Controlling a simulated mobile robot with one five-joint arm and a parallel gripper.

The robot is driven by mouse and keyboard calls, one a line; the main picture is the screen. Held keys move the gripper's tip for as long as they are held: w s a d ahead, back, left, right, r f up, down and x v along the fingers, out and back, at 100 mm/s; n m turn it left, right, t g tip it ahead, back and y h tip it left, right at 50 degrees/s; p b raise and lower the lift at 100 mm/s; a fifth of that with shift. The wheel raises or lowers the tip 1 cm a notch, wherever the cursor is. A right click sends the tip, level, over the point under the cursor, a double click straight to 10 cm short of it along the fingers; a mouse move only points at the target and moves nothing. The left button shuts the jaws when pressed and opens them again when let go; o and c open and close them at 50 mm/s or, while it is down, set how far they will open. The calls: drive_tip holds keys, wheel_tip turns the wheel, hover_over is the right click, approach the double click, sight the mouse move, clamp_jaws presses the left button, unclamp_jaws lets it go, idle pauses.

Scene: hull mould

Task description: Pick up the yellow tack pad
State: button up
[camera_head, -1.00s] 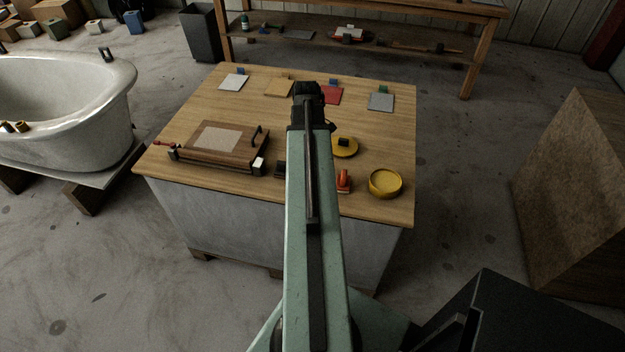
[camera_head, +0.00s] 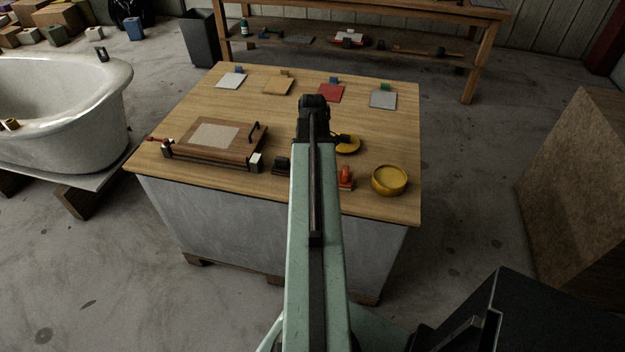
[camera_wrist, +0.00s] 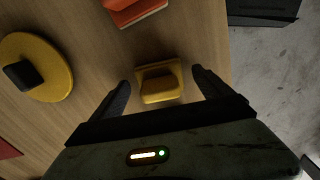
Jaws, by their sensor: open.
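The yellow tack pad (camera_wrist: 160,83) is in the middle of the wrist view, a small squarish yellow base with a raised yellow block on it. It lies on the wooden table top. My gripper (camera_wrist: 160,82) is open, with one dark finger on each side of the pad and visible gaps between fingers and pad. The height of the fingertips above the table is hard to tell. In the head view my arm hides the pad and the fingers.
A yellow disc with a black knob (camera_wrist: 37,68) and an orange-red block (camera_wrist: 134,10) lie near the pad. The table (camera_head: 230,115) also holds a yellow round tin (camera_head: 390,180), a wooden press-like frame (camera_head: 212,142) and coloured squares. The table edge is close to the pad.

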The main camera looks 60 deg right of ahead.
drive_tip(key=c, duration=1.5)
wheel_tip(320, 180, up, 10)
drive_tip(key=p, duration=1)
drive_tip(key=shift+r+p, duration=0.15)
drive_tip(key=shift+p, duration=0.2)
drive_tip(key=o, duration=0.6)
drive_tip(key=shift+c, duration=0.2)
drive_tip(key=c, duration=0.3)
drive_tip(key=shift+c, duration=0.2)
